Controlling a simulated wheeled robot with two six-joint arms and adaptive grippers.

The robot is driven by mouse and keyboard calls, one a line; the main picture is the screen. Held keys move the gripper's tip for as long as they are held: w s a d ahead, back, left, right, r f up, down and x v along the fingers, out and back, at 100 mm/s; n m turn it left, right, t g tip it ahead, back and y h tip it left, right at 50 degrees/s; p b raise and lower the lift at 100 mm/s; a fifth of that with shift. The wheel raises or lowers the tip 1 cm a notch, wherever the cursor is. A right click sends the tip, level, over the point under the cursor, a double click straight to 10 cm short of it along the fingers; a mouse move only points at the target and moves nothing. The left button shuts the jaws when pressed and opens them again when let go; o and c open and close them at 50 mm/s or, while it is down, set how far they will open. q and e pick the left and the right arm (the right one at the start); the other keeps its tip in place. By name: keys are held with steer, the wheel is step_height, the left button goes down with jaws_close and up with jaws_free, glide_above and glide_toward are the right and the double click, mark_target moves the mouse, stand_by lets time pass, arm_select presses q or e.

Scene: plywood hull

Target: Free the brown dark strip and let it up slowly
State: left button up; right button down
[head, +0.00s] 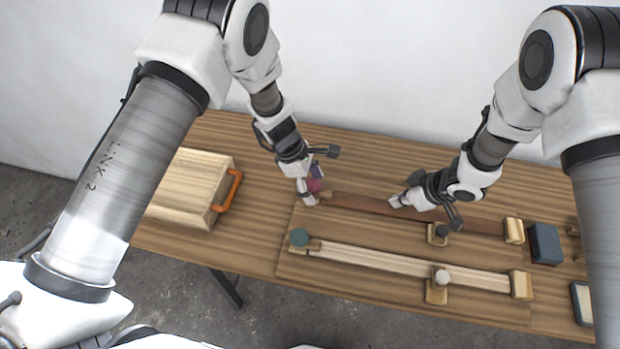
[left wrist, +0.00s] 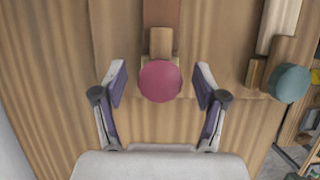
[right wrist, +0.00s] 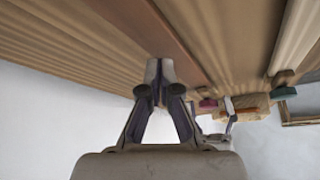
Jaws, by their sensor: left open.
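The brown dark strip (head: 360,204) lies along the plywood board at the back. It also shows at the top of the left wrist view (left wrist: 162,12) and beside the fingers in the right wrist view (right wrist: 178,42). A small wooden piece (left wrist: 161,41) with a round pink knob (left wrist: 160,82) is at its left end. My left gripper (left wrist: 160,80) is open, with a finger on each side of the knob, apart from it. My right gripper (right wrist: 160,68) is shut, its fingertips together at the strip; whether they touch it I cannot tell.
A pale strip (head: 400,265) lies in front, with a teal knob (head: 299,237) at its left end. A block with a dark knob (head: 441,232) and an end block (head: 514,231) stand along the dark strip. A wooden box (head: 185,185) is at left, a blue block (head: 545,244) at right.

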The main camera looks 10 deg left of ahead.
arm_select(q)
steer(key=shift+c, duration=0.4)
steer(key=c, duration=1.1)
steer(key=shift+c, duration=0.2)
arm_select(e)
steer(key=shift+f, duration=0.2)
steer(key=shift+f, duration=0.6)
